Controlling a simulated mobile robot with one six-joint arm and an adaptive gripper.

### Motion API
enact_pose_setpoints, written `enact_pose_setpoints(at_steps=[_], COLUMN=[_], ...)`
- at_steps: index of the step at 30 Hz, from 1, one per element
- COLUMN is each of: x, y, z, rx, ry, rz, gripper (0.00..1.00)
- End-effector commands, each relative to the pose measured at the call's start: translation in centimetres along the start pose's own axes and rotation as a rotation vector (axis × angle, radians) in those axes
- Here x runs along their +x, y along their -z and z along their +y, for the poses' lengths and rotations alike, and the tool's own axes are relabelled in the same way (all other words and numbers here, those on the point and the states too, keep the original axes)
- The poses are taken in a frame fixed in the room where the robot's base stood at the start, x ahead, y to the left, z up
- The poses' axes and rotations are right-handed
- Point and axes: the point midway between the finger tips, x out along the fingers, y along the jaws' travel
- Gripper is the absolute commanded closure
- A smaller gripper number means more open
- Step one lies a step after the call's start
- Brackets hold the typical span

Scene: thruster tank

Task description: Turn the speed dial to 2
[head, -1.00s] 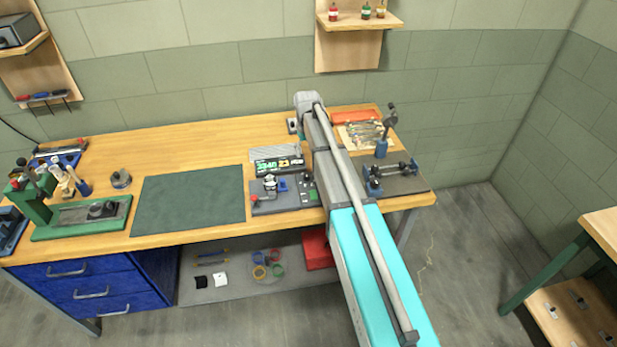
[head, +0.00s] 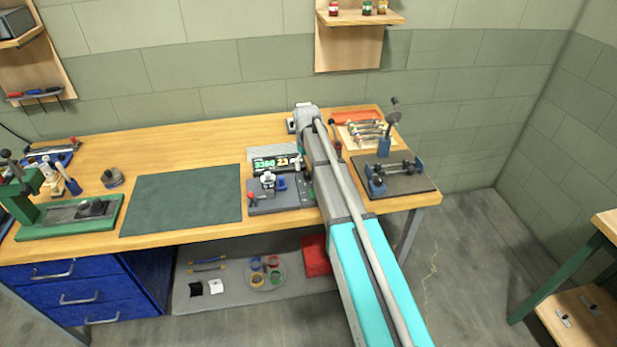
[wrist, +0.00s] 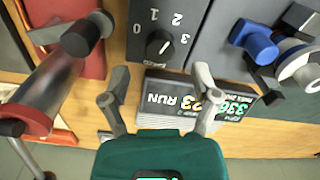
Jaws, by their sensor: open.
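The speed dial (wrist: 160,43) is a black round knob on a dark grey panel in the wrist view. White numerals 0, 1, 2 and 3 are set around it. Its pale mark appears to point to the upper right, near 2 to 3; the exact setting is hard to tell. My gripper (wrist: 159,86) is open and empty, its fingers spread below the dial and apart from it. The lit display (wrist: 190,100) lies beyond the fingers and reads RUN and 23; it also shows in the head view (head: 276,163). My arm hides the dial and gripper in the head view.
In the wrist view, a clear cylinder with a red end (wrist: 50,90) is at left and a blue part (wrist: 254,42) at right. In the head view, a green mat (head: 182,200) lies left of the station and a blue fixture (head: 380,178) stands right of my arm.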

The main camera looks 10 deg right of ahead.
Motion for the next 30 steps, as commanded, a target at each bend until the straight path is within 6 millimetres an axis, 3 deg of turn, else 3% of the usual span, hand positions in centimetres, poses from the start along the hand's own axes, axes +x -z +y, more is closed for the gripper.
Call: enact_pose_setpoints(at_steps=[12, 29, 30], x=[3.2, 3.8, 3.8], y=[0.0, 0.0, 0.0], z=[0.0, 0.0, 0.0], rx=[0.0, 0.0, 0.0], ry=[0.0, 0.0, 0.0], rz=[0.0, 0.0, 0.0], gripper=[0.21, 0.21, 0.25])
